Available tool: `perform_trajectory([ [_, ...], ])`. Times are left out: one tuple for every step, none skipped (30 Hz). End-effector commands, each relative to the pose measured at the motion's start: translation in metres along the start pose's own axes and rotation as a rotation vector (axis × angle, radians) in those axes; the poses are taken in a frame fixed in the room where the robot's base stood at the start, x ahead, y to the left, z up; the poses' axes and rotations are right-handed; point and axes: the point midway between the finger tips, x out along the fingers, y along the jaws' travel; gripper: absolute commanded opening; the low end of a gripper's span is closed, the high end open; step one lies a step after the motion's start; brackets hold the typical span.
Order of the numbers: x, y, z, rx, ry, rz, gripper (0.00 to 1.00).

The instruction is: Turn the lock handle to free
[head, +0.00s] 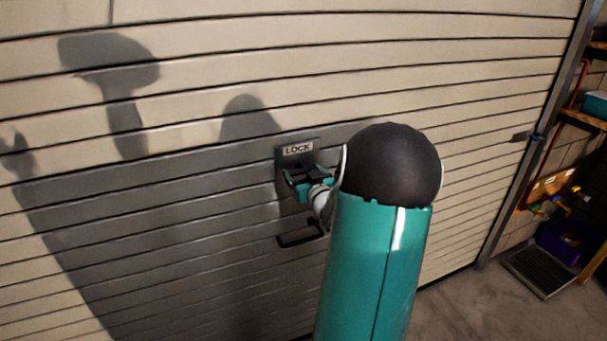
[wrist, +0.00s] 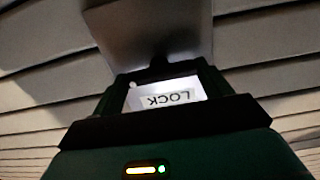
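The lock plate (head: 283,160) is a grey plate with a "LOCK" label on the slatted garage door. It shows upside down in the wrist view (wrist: 150,30), with the label seen through the gap between my fingers. My gripper (head: 303,180) is right at the plate, just below the label. In the wrist view my dark fingers (wrist: 162,72) come together around a small dark part at the plate, which seems to be the lock handle. The handle is mostly hidden, so I cannot tell its angle or whether the fingers grip it.
A black pull handle (head: 297,240) is on the door (head: 490,120) below the lock. My arm hides the door to the right of it. A shelf with tools and a purple bin (head: 560,240) stand at the far right. Some concrete floor (head: 470,305) is clear.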

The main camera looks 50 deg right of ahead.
Motion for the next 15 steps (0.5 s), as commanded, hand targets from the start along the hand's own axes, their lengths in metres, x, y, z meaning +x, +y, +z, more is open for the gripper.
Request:
perform_trajectory([
  [-0.0002,0.0003,0.0,0.0,0.0,0.001,0.54],
  [-0.0002,0.0003,0.0,0.0,0.0,0.001,0.54],
  [-0.0003,0.0003,0.0,0.0,0.0,0.001,0.54],
  [-0.0003,0.0003,0.0,-0.001,0.0,0.001,0.54],
  [-0.0003,0.0003,0.0,-0.002,0.0,0.001,0.54],
  [-0.0003,0.0002,0.0,-0.004,0.0,0.001,0.54],
  [-0.0003,0.0001,0.0,-0.007,0.0,0.001,0.54],
  [-0.0003,0.0001,0.0001,-0.01,0.0,0.001,0.55],
  [-0.0003,0.0002,0.0001,-0.017,0.0,0.001,0.55],
  [-0.0003,0.0002,0.0001,-0.024,0.0,0.001,0.55],
  [-0.0004,0.0004,0.0001,-0.032,-0.001,0.001,0.55],
  [-0.0004,0.0003,0.0001,-0.044,-0.001,0.001,0.55],
  [-0.0003,-0.0001,0.0001,-0.055,-0.001,0.001,0.55],
  [-0.0002,-0.0005,0.0001,-0.068,-0.001,0.0,0.55],
  [-0.0002,-0.0004,0.0002,-0.086,-0.001,0.0,0.55],
])
